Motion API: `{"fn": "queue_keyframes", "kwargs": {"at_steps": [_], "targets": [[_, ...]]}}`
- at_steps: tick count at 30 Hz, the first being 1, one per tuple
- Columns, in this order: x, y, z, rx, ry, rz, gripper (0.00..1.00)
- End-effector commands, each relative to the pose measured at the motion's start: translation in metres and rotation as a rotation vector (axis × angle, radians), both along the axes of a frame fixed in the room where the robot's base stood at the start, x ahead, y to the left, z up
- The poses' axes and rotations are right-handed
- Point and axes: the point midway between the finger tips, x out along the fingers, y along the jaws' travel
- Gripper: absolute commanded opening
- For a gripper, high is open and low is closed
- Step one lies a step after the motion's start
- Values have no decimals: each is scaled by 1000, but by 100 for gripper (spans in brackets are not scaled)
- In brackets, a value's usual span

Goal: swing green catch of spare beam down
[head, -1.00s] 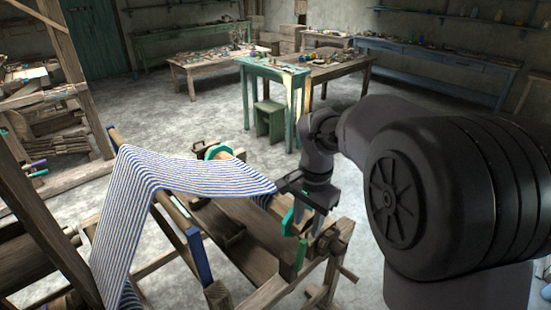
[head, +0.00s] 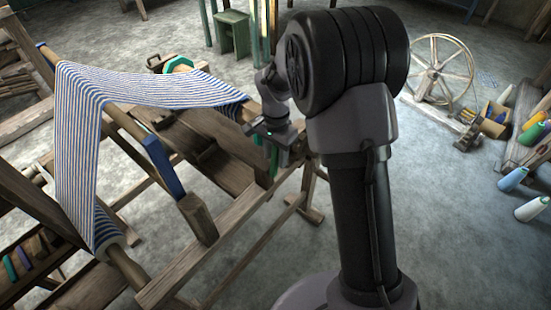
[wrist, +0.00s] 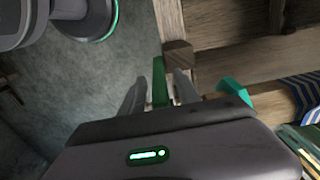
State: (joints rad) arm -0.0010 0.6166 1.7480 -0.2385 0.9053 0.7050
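The green catch (wrist: 160,85) shows in the wrist view as a narrow upright bar beside the end of a wooden block. In the head view the catch (head: 273,158) is partly hidden below my gripper, at the right end of the loom frame. My gripper (wrist: 168,68) has its two fingers apart, one on each side of the catch. The left finger looks very close to it; I cannot tell whether they touch. The spare beam carries blue-and-white striped cloth (head: 150,88), and a teal end piece (wrist: 232,91) shows near it in the wrist view.
The wooden loom frame (head: 235,240) extends left and toward me. A blue-painted bar (head: 163,165) stands on it. A spinning wheel (head: 440,70) and thread cones (head: 513,180) are on the right.

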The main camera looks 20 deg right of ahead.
Motion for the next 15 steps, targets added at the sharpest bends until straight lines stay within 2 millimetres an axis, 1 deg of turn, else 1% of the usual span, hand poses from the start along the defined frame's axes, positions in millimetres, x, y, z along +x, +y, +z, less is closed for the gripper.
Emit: {"fn": "queue_keyframes", "kwargs": {"at_steps": [6, 7, 11, 12, 13, 15], "targets": [[0, 0, 0, 0, 0, 0, 38], [0, 0, 0, 0, 0, 0, 36], [0, 0, 0, 0, 0, 0, 11], [0, 0, 0, 0, 0, 0, 3], [0, 0, 0, 0, 0, 0, 0], [0, 0, 0, 0, 0, 0, 0]]}}
